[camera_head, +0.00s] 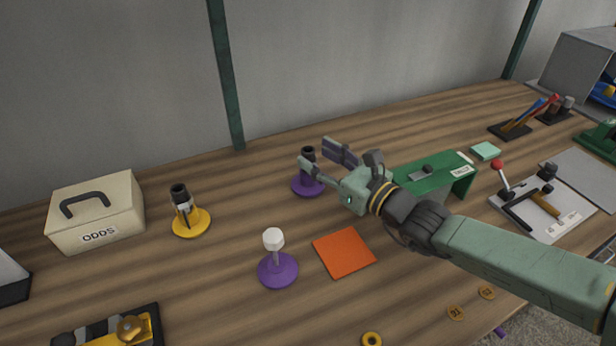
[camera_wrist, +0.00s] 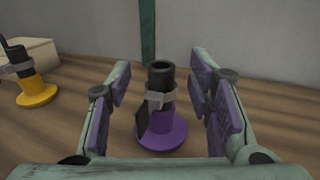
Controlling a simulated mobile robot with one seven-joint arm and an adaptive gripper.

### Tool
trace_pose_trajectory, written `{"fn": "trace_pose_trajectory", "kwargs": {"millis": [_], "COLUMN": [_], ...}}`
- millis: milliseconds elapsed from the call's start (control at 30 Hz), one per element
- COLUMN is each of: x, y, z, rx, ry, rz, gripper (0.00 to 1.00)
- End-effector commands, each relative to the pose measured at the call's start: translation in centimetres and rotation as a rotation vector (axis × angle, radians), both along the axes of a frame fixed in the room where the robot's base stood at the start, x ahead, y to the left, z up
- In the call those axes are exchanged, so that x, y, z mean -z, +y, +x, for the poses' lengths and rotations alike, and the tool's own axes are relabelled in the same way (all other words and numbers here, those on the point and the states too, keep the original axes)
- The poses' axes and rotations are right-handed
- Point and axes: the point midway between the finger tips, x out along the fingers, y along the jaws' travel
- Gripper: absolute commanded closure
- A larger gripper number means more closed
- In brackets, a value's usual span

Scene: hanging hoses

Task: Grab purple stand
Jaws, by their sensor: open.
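A purple stand (camera_head: 307,186) with a round base and a black tube on top stands upright at the back middle of the bench. In the wrist view the purple stand (camera_wrist: 162,128) is centred between my fingers, with a grey clamp-like piece around its black tube. My gripper (camera_head: 322,158) is open, its fingers on either side of the stand's upper part; it also shows in the wrist view (camera_wrist: 160,95). Gaps show between the fingers and the stand. A second purple stand (camera_head: 278,270) with a white knob on a thin stem stands nearer the front.
A yellow stand (camera_head: 190,222) with a black tube stands to the left, beside a cream ODDS box (camera_head: 97,212). An orange square (camera_head: 343,253) lies flat in front of my gripper. A green TOOLS-like bench piece (camera_head: 440,178) stands close behind my arm.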

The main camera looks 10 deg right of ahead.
Motion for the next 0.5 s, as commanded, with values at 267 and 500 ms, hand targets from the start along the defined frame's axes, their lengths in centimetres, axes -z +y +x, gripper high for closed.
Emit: {"fn": "trace_pose_trajectory", "kwargs": {"millis": [267,500], "x": [0.4,0.4], "y": [1.7,1.7], "z": [3.1,3.3], "rx": [-0.002,0.0], "ry": [-0.002,0.0], "rz": [0.001,0.001], "gripper": [0.53,0.53]}}
